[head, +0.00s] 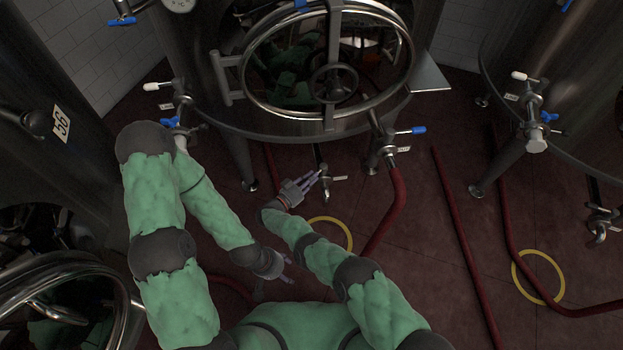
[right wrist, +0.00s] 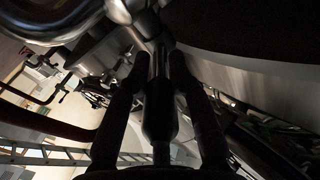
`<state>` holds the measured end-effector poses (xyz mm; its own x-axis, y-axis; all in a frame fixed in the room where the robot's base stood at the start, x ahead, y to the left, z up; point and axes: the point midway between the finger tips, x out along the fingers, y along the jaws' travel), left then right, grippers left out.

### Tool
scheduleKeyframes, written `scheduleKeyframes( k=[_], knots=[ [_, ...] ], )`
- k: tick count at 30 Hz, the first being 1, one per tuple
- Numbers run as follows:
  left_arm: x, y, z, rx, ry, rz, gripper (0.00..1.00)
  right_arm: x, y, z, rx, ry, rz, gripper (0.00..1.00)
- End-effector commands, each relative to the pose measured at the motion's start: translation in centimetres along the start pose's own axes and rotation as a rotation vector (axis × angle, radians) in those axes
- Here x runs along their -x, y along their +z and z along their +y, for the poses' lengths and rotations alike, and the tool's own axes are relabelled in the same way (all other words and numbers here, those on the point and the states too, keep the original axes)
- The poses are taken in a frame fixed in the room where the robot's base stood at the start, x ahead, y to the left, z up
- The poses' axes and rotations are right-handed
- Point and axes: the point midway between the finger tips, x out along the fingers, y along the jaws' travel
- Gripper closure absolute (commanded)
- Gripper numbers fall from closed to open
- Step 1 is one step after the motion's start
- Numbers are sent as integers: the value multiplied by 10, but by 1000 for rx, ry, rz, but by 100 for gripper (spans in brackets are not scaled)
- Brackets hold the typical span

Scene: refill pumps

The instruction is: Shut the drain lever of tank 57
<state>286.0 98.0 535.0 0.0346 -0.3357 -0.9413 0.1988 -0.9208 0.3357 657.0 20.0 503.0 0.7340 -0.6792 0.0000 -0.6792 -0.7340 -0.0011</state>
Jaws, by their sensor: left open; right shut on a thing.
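The tank in the middle of the head view (head: 190,60) has a round door; I cannot read its number there. A metal drain valve (head: 325,184) with a small pale tag sits low under its front. My right gripper (head: 314,180) is at this valve. In the right wrist view, the right gripper's two dark fingers are shut on the drain lever (right wrist: 160,105), a dark round grip joined to bright metal above it. The lever's angle is hard to tell in the head view. My left gripper (head: 288,268) is open and empty, lower and left of the right one, away from the valve.
A blue-handled valve (head: 416,130) with a red hose (head: 396,195) stands right of the drain. A yellow ring (head: 346,232) lies on the floor beneath my right arm. A tank marked 56 (head: 61,124) stands left; another tank (head: 575,80) stands right.

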Motion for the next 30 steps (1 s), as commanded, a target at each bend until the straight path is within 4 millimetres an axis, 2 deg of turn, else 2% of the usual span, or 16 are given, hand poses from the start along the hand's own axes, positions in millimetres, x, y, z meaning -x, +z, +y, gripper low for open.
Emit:
scheduleKeyframes(
  k=[1, 14, 15, 17, 30],
  knots=[
    [0, 0, 0, 0, 0, 0, 39, 2, 5, 1, 6, -3, -8, 100],
    [0, 0, 0, 0, 0, 0, 39, 2, 5, 1, 6, 0, -7, 100],
    [0, 0, 0, 0, 0, 0, 39, 2, 5, 1, 6, 0, -7, 67],
    [0, 0, 0, 0, 0, 0, 39, 2, 5, 1, 6, 0, -6, 53],
    [0, 0, 0, 0, 0, 0, 39, 0, -2, 0, 1, 4, -1, 53]
  ],
)
